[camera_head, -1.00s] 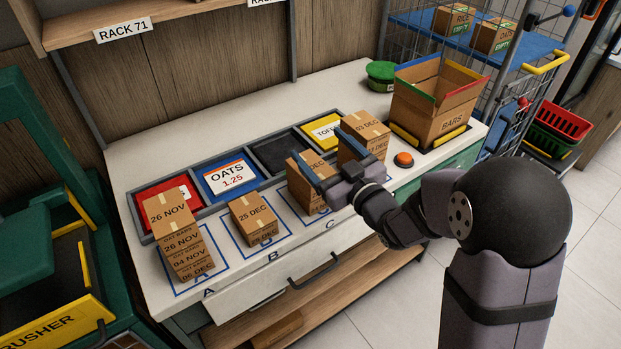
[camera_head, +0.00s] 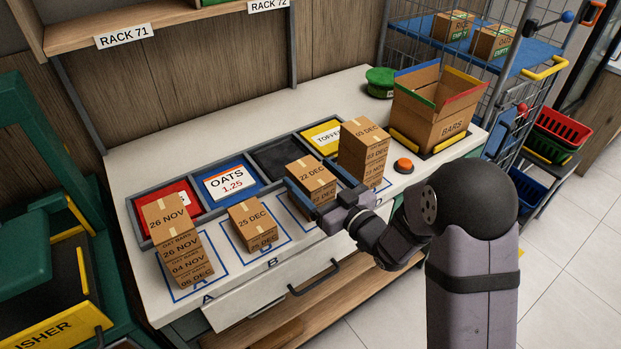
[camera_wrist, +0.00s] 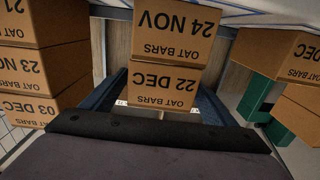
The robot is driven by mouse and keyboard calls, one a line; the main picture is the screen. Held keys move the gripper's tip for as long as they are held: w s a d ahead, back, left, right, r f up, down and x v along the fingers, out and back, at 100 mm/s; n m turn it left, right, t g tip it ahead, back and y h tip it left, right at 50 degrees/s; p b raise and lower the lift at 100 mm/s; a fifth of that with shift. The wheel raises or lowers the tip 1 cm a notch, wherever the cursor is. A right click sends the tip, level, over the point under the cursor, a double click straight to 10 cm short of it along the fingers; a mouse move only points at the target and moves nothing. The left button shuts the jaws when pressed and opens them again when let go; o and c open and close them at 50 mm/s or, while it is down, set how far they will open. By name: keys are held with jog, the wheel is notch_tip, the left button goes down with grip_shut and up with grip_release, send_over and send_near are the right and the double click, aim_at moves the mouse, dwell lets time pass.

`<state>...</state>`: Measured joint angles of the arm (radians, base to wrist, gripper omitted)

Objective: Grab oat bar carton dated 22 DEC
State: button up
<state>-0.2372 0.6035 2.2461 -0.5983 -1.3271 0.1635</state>
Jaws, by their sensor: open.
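The oat bar carton dated 22 DEC (camera_head: 311,176) is the top one of the stack at spot C, in the front row of the counter. In the wrist view, which is upside down, its 22 DEC label faces me (camera_wrist: 164,84), and a 24 NOV carton (camera_wrist: 172,35) lies under it. My gripper (camera_head: 322,184) is open, with its blue fingers on either side of the 22 DEC carton. I cannot tell whether either finger touches it. The lower part of the stack is partly hidden by my gripper.
A taller 03 DEC stack (camera_head: 363,150) stands close on the right. A lower 25 DEC carton (camera_head: 252,221) stands on the left, then a tall 26 NOV stack (camera_head: 178,245).

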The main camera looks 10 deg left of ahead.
aim_at(298, 161)
jog(key=x, duration=0.1)
jog(key=p+x, duration=0.2)
jog(key=x, duration=0.1)
jog(key=shift+r, duration=0.3)
jog(key=shift+w+a+f, duration=0.1)
jog(key=shift+w+a, duration=0.25)
jog(key=shift+a, duration=0.05)
jog(key=shift+c, duration=0.5)
jog(key=c, duration=1.1)
jog(key=shift+c, duration=0.2)
jog(key=shift+r, duration=0.2)
jog(key=shift+r+b, duration=0.7)
jog(key=shift+r, duration=4.2)
